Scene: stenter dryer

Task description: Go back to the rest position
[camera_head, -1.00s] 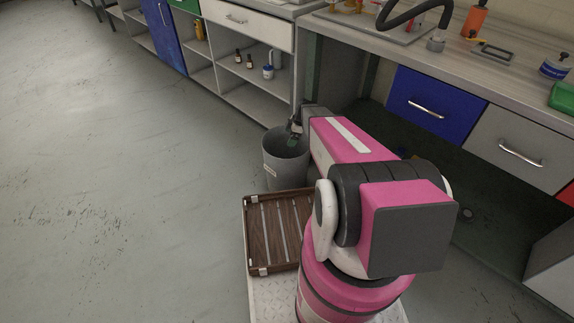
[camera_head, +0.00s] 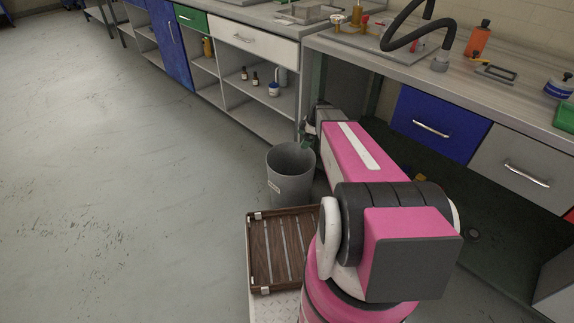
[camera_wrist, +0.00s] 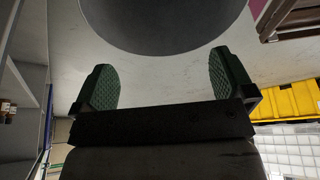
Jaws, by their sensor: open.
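My gripper (camera_wrist: 162,88) is open in the wrist view, with its two green ridged finger pads apart and nothing between them. In the head view my gripper (camera_head: 306,140) is small and partly hidden behind my pink arm, just above and behind the rim of a grey bin. The bin (camera_head: 289,178) stands on the floor beside the workbench. The dark rounded shape of the bin (camera_wrist: 165,25) fills the top of the wrist view, beyond the fingertips. Inside the bin I see no contents.
A slatted wooden tray (camera_head: 257,250) rests on my base in front of the bin. The open shelf unit (camera_head: 245,115) with bottles and the bench with a blue drawer (camera_head: 438,114) stand close to my arm. The floor at the left (camera_head: 100,180) is clear.

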